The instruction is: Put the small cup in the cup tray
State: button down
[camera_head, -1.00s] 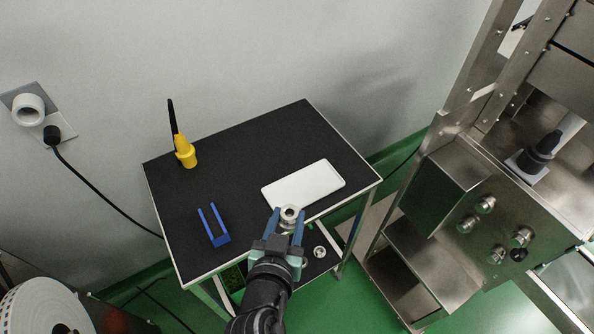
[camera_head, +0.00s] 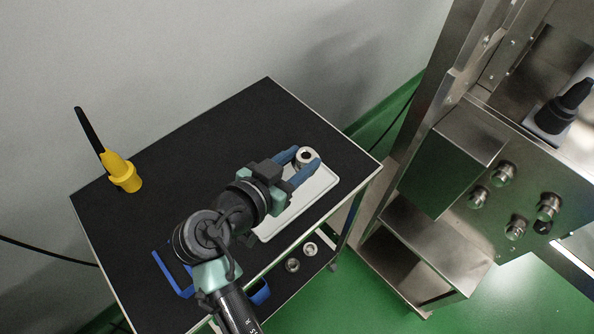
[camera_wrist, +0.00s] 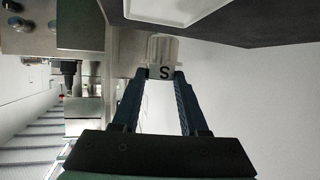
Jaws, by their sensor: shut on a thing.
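The small cup (camera_head: 304,157) is a silvery ring-topped piece held between the blue fingers of my gripper (camera_head: 304,166). The cup tray (camera_head: 289,211) is a white shallow rectangle on the black table. My gripper and the cup are above its far part in the head view; part of the tray is hidden under my arm. In the wrist view the tray's edge (camera_wrist: 178,22) shows beside the cup.
The black tabletop (camera_head: 215,130) is clear at the back. A yellow holder with a black stick (camera_head: 124,176) stands at the left. A blue bracket (camera_head: 165,268) lies near the front, partly behind my arm. Two metal rings (camera_head: 301,257) lie on the lower shelf. A steel machine (camera_head: 470,170) stands at the right.

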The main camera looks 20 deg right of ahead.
jog(key=shift+f, duration=1.95)
jog(key=shift+f+b, duration=0.2)
jog(key=shift+b, duration=0.1)
jog(key=shift+c, duration=2.2)
grip_release()
jog(key=shift+r, duration=0.1)
jog(key=shift+r, duration=0.1)
